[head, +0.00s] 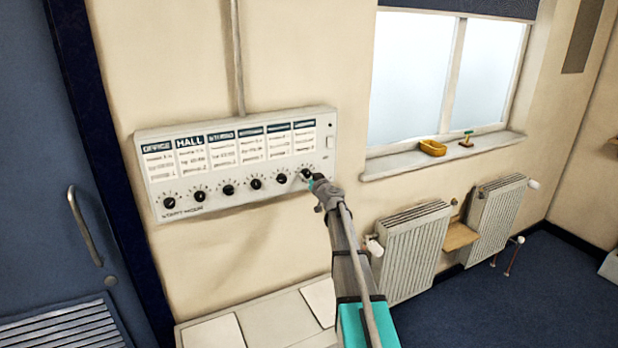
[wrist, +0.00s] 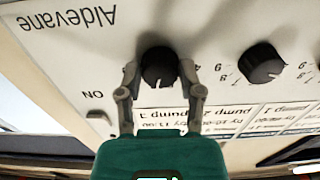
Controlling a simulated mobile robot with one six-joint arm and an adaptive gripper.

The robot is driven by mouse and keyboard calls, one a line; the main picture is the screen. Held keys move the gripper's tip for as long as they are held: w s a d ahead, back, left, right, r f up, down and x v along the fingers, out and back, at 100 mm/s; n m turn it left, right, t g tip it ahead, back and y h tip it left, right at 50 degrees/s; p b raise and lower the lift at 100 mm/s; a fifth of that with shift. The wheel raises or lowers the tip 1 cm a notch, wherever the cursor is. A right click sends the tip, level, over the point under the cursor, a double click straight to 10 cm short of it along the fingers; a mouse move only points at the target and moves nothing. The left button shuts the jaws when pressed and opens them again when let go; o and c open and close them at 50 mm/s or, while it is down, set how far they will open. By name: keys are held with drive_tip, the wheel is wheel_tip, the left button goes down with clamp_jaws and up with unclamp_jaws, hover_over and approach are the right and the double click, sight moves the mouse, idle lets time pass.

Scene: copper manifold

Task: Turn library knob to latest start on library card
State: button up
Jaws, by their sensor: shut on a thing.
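A white control panel (head: 235,203) on the wall carries a row of cards with a black knob under each. The rightmost card (head: 304,140) has a dark header that is too blurred to read surely; I take it as the library card. My gripper (head: 312,179) is at the rightmost knob (head: 305,173) below it. In the wrist view, which is upside down, the two fingers of my gripper (wrist: 159,70) close on both sides of this black knob (wrist: 158,62). The card by it is partly hidden; "pump 1" and "by 11:00" seem readable. The knob's pointer and scale are mostly hidden.
The neighbouring knob (wrist: 262,62) stands close beside the gripped one, with scale numbers around it. "ON" and "Aldevane" are printed on the panel.

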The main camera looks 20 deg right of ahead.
drive_tip(key=shift+m, duration=0.5)
drive_tip(key=m, duration=1.1)
drive_tip(key=shift+w+r, duration=0.1)
idle(0.4)
drive_tip(key=o, duration=1.1)
drive_tip(key=shift+o, duration=0.2)
